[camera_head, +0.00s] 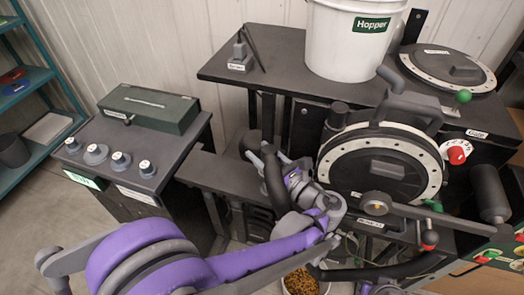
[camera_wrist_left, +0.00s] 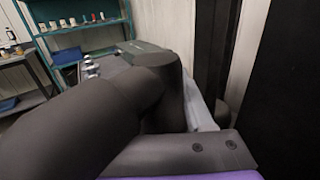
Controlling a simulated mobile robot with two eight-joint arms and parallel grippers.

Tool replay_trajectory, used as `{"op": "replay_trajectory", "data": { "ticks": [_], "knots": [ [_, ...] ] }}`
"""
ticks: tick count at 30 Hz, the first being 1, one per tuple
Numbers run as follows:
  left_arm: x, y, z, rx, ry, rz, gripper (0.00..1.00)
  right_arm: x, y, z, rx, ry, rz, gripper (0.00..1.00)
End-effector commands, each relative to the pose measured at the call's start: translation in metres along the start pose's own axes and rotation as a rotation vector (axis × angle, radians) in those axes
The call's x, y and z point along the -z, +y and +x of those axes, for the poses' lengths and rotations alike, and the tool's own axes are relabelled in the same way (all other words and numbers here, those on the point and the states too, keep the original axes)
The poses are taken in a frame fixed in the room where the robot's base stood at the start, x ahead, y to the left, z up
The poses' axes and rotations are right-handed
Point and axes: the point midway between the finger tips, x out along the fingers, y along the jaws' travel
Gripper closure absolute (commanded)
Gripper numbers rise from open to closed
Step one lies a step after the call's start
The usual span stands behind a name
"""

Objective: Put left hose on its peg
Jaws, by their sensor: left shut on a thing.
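The left hose (camera_head: 275,185) is a thick dark curved tube in front of the meter housing, left of the round disc. My left gripper (camera_head: 268,154) is shut on it near its upper end. In the left wrist view the dark hose (camera_wrist_left: 85,120) bends in a big arch close to the camera, above a grey finger piece (camera_wrist_left: 190,150). The fingertips are partly hidden by the hose. I cannot make out the left hose's peg. My right gripper is not in view.
The round seed disc (camera_head: 375,165) with a pale rim is right of my gripper. A lever with a red knob (camera_head: 429,238) is lower right. A white hopper bucket (camera_head: 350,40) stands behind. A control stand with a green box (camera_head: 150,108) is at left. A bowl of seeds (camera_head: 300,283) is below.

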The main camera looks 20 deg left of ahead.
Motion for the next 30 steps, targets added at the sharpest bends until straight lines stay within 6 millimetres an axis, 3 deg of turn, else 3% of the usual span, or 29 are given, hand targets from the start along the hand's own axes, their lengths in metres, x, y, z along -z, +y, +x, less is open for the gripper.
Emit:
{"op": "replay_trajectory", "data": {
  "ticks": [21, 30],
  "knots": [
    [0.052, 0.0, 0.0, 0.0, 0.0, 0.0, 1.0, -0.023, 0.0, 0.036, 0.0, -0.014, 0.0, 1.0],
    [0.058, 0.0, 0.0, 0.001, -0.001, -0.001, 1.0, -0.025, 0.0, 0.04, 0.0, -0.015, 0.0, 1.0]
  ]
}}
